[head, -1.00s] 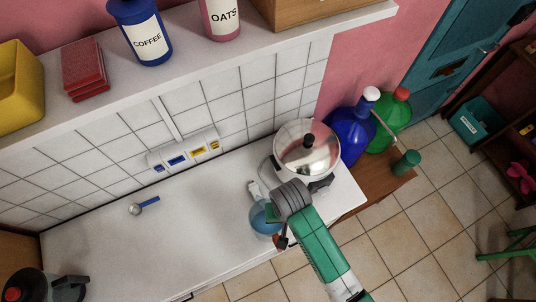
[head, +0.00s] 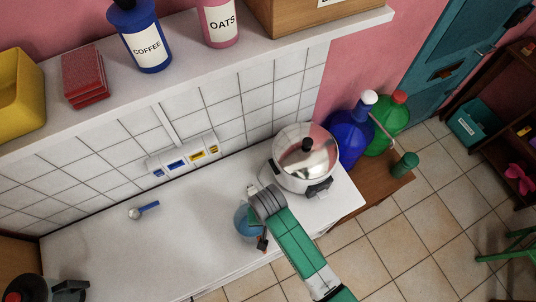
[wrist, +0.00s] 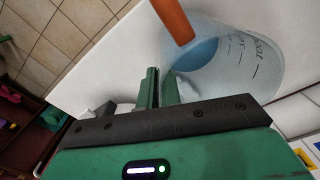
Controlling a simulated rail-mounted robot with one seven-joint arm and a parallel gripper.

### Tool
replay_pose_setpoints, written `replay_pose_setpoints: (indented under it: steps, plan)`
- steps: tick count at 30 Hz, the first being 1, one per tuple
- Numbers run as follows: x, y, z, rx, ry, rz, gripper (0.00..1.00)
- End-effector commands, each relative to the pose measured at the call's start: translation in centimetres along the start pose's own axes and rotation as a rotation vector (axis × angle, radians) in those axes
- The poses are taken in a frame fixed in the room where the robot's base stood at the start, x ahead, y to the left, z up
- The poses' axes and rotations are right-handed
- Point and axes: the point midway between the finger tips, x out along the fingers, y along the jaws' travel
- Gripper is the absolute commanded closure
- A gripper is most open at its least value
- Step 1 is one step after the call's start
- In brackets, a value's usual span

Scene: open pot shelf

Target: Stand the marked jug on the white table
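The marked jug (head: 243,223) is clear and bluish, with an orange-brown handle, near the front edge of the white table (head: 185,240). In the wrist view the jug (wrist: 240,75) fills the upper right, with dark scale marks on its wall and its handle (wrist: 174,18) at the top. My gripper (wrist: 160,88) has its two green fingers close together at the jug's edge, apparently with the wall pinched between them. In the head view my wrist hides the fingertips and part of the jug. I cannot tell whether the jug's base touches the table.
A lidded steel pot (head: 305,165) stands just right of my gripper. A blue-handled scoop (head: 144,210) lies on the table to the left, with free surface between. A dark jug-like appliance (head: 35,288) is at front left. A shelf with canisters (head: 146,40) overhangs the back.

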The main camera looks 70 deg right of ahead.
Motion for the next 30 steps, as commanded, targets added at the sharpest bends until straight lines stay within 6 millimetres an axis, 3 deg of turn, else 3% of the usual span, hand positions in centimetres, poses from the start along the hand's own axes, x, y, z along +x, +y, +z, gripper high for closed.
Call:
replay_pose_setpoints:
  steps: [1, 3, 13, 24, 30]
  plan:
    - [0.0, 0.0, 0.0, 0.0, 0.0, 0.0, 0.84]
    - [0.0, 0.0, 0.0, 0.0, 0.0, 0.0, 0.74]
    - [-0.8, 0.0, 0.0, 0.0, 0.0, 0.0, 0.74]
    - [-9.5, -0.1, -0.1, 0.001, 0.003, -0.003, 0.74]
    - [-11.9, 0.0, -0.1, 0.001, 0.0, -0.001, 0.74]
